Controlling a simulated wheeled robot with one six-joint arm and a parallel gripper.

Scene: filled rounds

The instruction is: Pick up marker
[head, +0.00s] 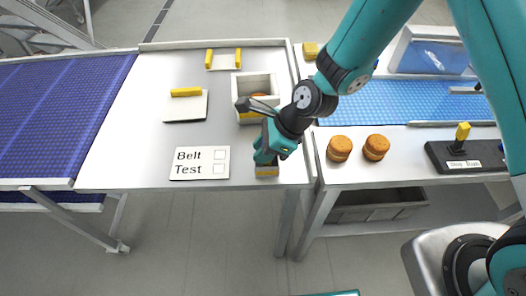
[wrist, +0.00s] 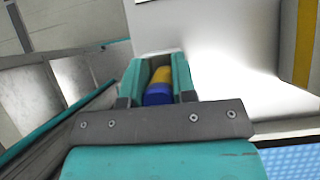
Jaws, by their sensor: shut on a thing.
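The marker (wrist: 159,94), with a blue near end and a yellow part beyond it, lies between the two teal fingers of my gripper (wrist: 158,82) in the wrist view. The gripper is shut on it. In the head view my gripper (head: 267,155) points down at the front right corner of the white table, and it hides most of what it holds. A small yellow and grey piece (head: 267,171) shows just below the fingers there. I cannot tell whether it is part of the marker or a separate thing, or whether the marker touches the table.
A "Belt Test" card (head: 200,163) lies left of my gripper. A white open box (head: 243,85) with things in it stands behind. Two brown round pieces (head: 340,148) (head: 376,147) and a black switch box (head: 465,155) are on the right table. The white table's left part (head: 125,130) is clear.

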